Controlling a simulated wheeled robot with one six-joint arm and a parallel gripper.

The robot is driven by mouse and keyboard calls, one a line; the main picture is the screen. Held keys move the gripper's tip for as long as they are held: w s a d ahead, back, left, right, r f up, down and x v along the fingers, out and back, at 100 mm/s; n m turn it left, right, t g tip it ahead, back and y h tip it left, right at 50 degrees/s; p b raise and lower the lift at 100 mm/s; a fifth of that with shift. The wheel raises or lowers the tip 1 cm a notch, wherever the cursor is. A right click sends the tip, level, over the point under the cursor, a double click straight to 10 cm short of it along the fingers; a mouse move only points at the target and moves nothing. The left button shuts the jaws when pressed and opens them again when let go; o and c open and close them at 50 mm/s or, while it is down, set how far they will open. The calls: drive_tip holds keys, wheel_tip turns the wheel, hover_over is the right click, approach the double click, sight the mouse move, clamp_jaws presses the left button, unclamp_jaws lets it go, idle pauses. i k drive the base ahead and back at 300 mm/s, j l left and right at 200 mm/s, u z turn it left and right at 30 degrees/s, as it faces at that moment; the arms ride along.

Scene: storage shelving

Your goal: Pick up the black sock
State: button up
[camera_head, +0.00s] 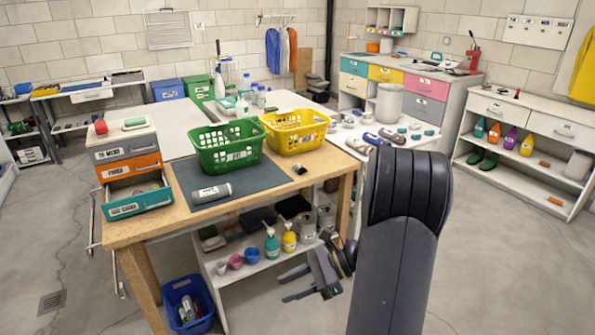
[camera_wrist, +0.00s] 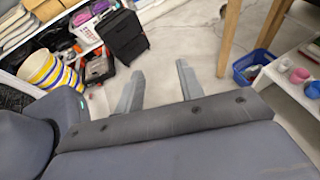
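I cannot make out a black sock for certain. A small black item (camera_head: 300,169) lies on the wooden table (camera_head: 330,160), in front of the yellow basket; it is too small to identify. Dark items, one black (camera_head: 293,207), lie on the shelf under the table. The teal drawer (camera_head: 138,204) at the table's left is pulled open, with small items inside that I cannot tell apart. My gripper (camera_head: 283,287) is open and empty, in front of the table and below its top. The wrist view shows its two fingers apart (camera_wrist: 160,68) over the floor.
A green basket (camera_head: 228,147), a yellow basket (camera_head: 296,131) and a grey cylinder (camera_head: 212,193) occupy the tabletop. The low shelf holds bottles and cups. A blue bin (camera_head: 188,304) stands on the floor below. The floor at right is clear.

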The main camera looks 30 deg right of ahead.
sight(299, 169)
drive_tip(key=i+l+u, duration=0.1)
drive_tip(key=l, duration=0.25)
drive_tip(key=i+l, duration=0.3)
drive_tip(key=i+l+u, duration=0.15)
drive_tip(key=l, duration=0.3)
drive_tip(key=i+l+u, duration=0.1)
drive_tip(key=l, duration=0.3)
drive_tip(key=i+l, duration=0.3)
drive_tip(key=i+l+u, duration=0.15)
drive_tip(key=l, duration=0.35)
drive_tip(key=i+l+u, duration=0.1)
drive_tip(key=l, duration=0.35)
drive_tip(key=i+l, duration=0.15)
drive_tip(key=l, duration=0.3)
drive_tip(key=j+u, duration=0.05)
